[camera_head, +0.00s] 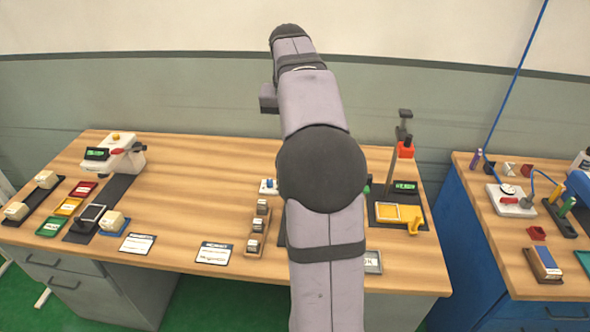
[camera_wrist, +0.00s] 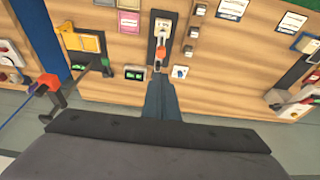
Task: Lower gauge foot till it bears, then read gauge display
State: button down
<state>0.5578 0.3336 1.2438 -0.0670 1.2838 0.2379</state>
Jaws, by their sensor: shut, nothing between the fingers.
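A post stand with an orange-red head (camera_head: 405,150) is at the right of the wooden table; in the wrist view the head (camera_wrist: 46,84) is at the left. It looks like the gauge, but its foot cannot be made out. A small green-lit display (camera_head: 405,187) sits beside the post, its figures too small to read. Another green display (camera_wrist: 135,72) shows in the wrist view, also unreadable. My gripper (camera_wrist: 158,78) is shut and empty, above the table's back part, right of that display and apart from the stand. In the head view my arm hides the gripper.
A yellow plate (camera_head: 388,212) lies before the post. A dark board (camera_wrist: 151,28) with a pale block and orange part lies beyond my fingertips. A white machine (camera_head: 112,157) stands at the table's left.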

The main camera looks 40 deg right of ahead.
jog(key=p+x, duration=0.1)
jog(key=x, duration=0.4)
jog(key=p+x, duration=0.2)
jog(key=x, duration=0.4)
jog(key=shift+s+a+f, duration=0.2)
jog(key=shift+f, duration=0.75)
notch_tip(320, 180, down, 3)
jog(key=shift+f+b, duration=0.2)
jog(key=shift+b, duration=0.8)
jog(key=shift+r, duration=0.2)
